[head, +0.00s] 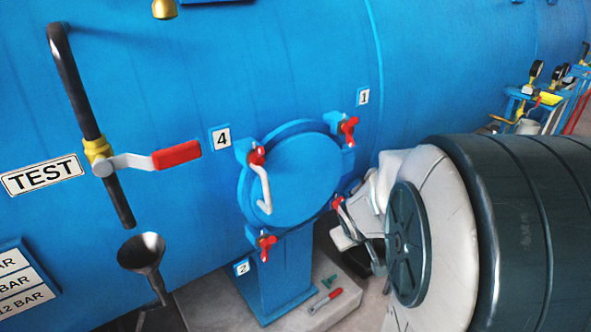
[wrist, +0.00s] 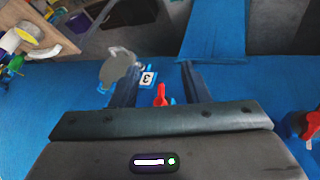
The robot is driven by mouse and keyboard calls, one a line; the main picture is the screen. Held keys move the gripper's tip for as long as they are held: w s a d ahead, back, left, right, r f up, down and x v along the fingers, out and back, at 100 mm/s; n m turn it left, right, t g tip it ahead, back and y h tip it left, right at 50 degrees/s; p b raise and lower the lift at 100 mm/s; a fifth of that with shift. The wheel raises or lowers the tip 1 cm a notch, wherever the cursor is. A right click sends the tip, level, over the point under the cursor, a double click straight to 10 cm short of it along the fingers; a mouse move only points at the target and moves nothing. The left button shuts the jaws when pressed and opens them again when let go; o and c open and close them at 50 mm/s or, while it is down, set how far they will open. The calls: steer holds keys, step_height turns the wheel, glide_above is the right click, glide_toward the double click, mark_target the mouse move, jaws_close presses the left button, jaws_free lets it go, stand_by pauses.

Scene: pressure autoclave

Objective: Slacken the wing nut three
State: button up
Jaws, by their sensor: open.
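Wing nut three (wrist: 160,95) is red and shows in the wrist view beside the "3" label (wrist: 148,79). It stands between the two dark fingers of my gripper (wrist: 159,70), which are apart, with visible gaps on both sides. Its lower part is hidden by the gripper body. In the head view, the red wing nut (head: 338,202) is at the lower right of the round blue door (head: 303,175), next to my gripper (head: 350,228). My arm hides the label there.
Other red wing nuts sit around the door: by label 1 (head: 349,128), by label 4 (head: 257,156) and by label 2 (head: 265,246). A white handle (head: 264,190) crosses the door. A red-handled valve (head: 176,155) and a funnel (head: 141,252) are at left.

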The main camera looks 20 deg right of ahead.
steer(key=w+d+f+n+t+y, duration=0.2)
steer(key=w+d+f+t+y, duration=0.2)
steer(key=d+f, duration=0.3)
steer(key=t+y+b, duration=0.1)
steer(key=t+y, duration=0.5)
steer(key=t, duration=0.1)
glide_toward(340, 207)
steer(key=shift+n, duration=0.4)
steer(key=x, duration=1)
steer(key=shift+w, duration=0.3)
jaws_close()
